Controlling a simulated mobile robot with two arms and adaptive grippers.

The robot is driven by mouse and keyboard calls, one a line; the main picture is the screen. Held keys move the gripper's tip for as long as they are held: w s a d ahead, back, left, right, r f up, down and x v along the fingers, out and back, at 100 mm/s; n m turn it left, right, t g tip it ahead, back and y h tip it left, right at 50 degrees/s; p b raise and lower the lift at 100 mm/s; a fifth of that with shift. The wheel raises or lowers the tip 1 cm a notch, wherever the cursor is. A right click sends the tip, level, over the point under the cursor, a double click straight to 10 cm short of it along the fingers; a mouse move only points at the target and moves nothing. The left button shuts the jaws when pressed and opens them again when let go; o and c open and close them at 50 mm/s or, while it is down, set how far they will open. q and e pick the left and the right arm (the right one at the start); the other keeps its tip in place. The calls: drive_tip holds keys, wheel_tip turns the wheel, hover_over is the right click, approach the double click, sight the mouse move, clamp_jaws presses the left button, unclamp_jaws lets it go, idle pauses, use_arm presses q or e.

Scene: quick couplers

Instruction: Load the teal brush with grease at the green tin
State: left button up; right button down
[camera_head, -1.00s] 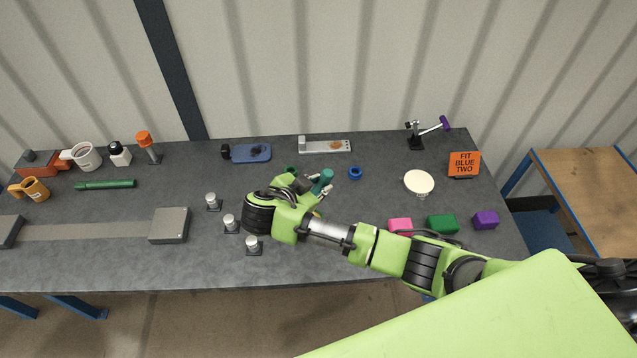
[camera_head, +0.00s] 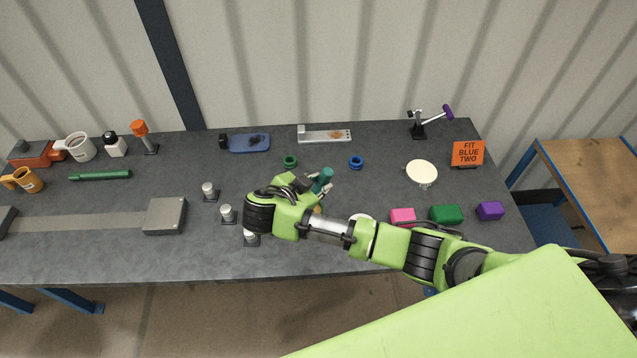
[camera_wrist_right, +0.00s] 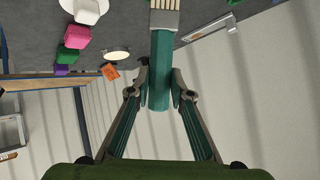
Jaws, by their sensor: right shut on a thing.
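My right gripper (camera_wrist_right: 160,90) is shut on the handle of the teal brush (camera_wrist_right: 160,65). In the right wrist view the pale bristles (camera_wrist_right: 165,18) point to the top edge, away from the jaws. In the head view the teal brush (camera_head: 322,180) shows at the gripper, above the middle of the table. My left gripper is not in view.
A white round dish (camera_head: 421,173) and an orange sign (camera_head: 467,153) stand behind. Several metal posts (camera_head: 227,213) stand left of my gripper.

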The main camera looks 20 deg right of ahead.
drive_tip(key=shift+s+f+b, duration=0.1)
drive_tip(key=shift+f+b, duration=0.35)
drive_tip(key=shift+f, duration=0.15)
idle(1.4)
wheel_tip(320, 180, up, 2)
drive_tip(key=shift+r+p, duration=0.1)
drive_tip(key=shift+p, duration=0.8)
wheel_tip(320, 180, up, 5)
drive_tip(key=p, duration=0.3)
drive_tip(key=shift+p, duration=0.4)
